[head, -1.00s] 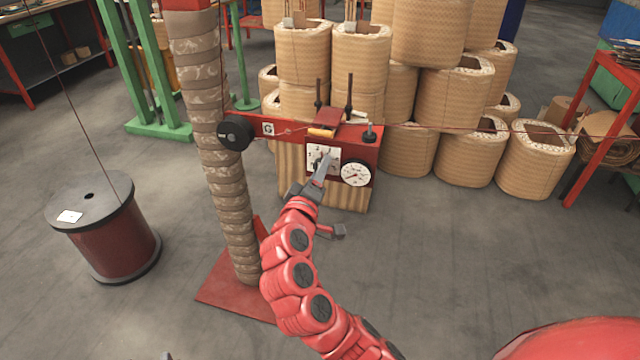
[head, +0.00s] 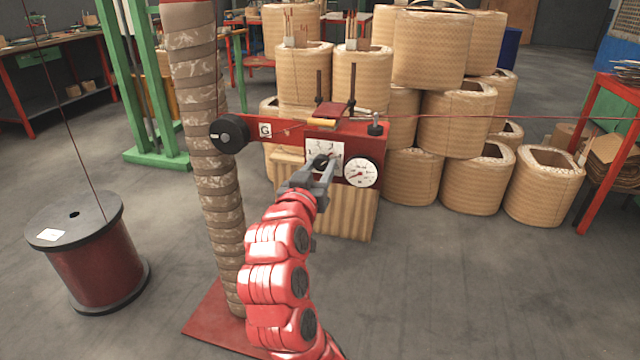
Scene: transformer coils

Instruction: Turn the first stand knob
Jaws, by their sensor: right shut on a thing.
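The red stand box (head: 352,140) carries a white dial plate (head: 336,151) with a dark knob (head: 322,160) on it. A round white gauge (head: 361,171) is to the right of the plate. My right gripper (head: 325,168) reaches up from below to the plate and is shut on the knob, its fingers hiding part of it. My left gripper is not in view.
A wrapped column (head: 205,130) stands left of my arm on a red base plate. A wire spool (head: 92,250) stands on the floor at left. Stacked tan coils (head: 430,120) fill the back. A red wire runs right from the stand. Floor at lower right is clear.

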